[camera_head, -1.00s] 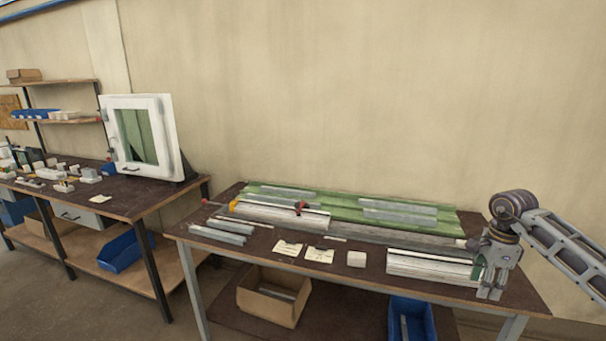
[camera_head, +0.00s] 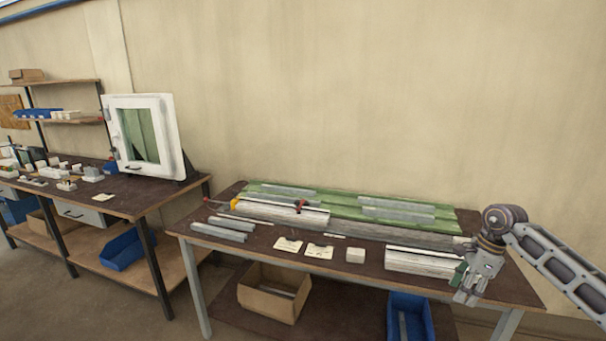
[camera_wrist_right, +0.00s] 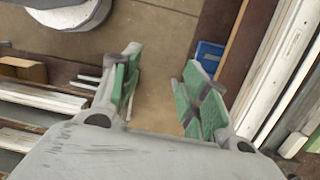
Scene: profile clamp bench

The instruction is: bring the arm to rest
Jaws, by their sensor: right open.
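My right gripper (camera_head: 464,296) is at the right end of the clamp bench (camera_head: 350,272) in the head view, in front of the right end of a white profile block. In the right wrist view the right gripper (camera_wrist_right: 158,95) shows two green-padded fingers spread apart. Nothing is between them but the floor beyond. My right arm comes in from the right edge. My left gripper is not in view.
White profiles (camera_head: 415,260) lie beside the right gripper. A clamped profile (camera_head: 285,213) and green profiles (camera_head: 350,210) lie farther back. A cardboard box (camera_head: 270,295) and a blue bin (camera_head: 411,318) are below. A second bench with a window frame (camera_head: 177,150) stands left.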

